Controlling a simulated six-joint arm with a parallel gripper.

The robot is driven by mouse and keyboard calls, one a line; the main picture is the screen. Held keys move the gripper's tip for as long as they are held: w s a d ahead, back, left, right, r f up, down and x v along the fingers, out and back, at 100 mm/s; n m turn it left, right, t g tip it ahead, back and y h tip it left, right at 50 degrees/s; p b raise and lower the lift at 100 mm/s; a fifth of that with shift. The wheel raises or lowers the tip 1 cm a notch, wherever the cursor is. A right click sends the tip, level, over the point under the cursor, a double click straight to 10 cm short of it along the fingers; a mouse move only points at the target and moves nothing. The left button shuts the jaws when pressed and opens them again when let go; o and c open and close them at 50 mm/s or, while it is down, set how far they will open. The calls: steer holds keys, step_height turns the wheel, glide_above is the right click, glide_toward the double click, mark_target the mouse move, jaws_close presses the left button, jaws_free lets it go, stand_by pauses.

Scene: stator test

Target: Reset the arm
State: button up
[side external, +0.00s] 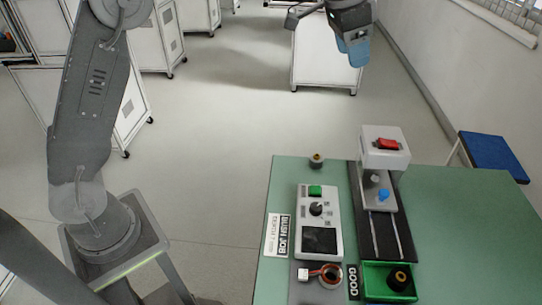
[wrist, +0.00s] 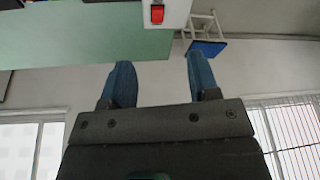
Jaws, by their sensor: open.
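My gripper (side external: 353,48) is at the top of the side external view, raised well above and behind the green table. In the wrist view its two blue fingers (wrist: 157,88) are spread apart with nothing between them. My arm's base and lower link stand at the left of the side external view. The green table (side external: 460,235) is at the lower right. Nothing touches the gripper.
On the table are a tester (side external: 319,222), a press with a red switch (side external: 385,149), a green bin (side external: 375,290) holding a dark part, and a copper-wound part (side external: 328,275). A blue stool (side external: 492,157) stands right, by the wall. White cabinets stand behind; the floor between is clear.

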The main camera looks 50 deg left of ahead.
steer(key=s+a+f+n+t+y, duration=0.15)
steer(key=s+a, duration=0.25)
steer(key=s, duration=0.8)
steer(key=s+a+r+n, duration=0.1)
steer(key=s+a+n, duration=0.2)
steer(key=s, duration=0.8)
steer(key=s+a+f+n, duration=0.1)
steer(key=s+f+n, duration=0.1)
steer(key=s+f, duration=0.5)
steer(key=shift+s+a+t, duration=0.25)
steer(key=shift+s+t, duration=0.2)
steer(key=shift+s, duration=0.35)
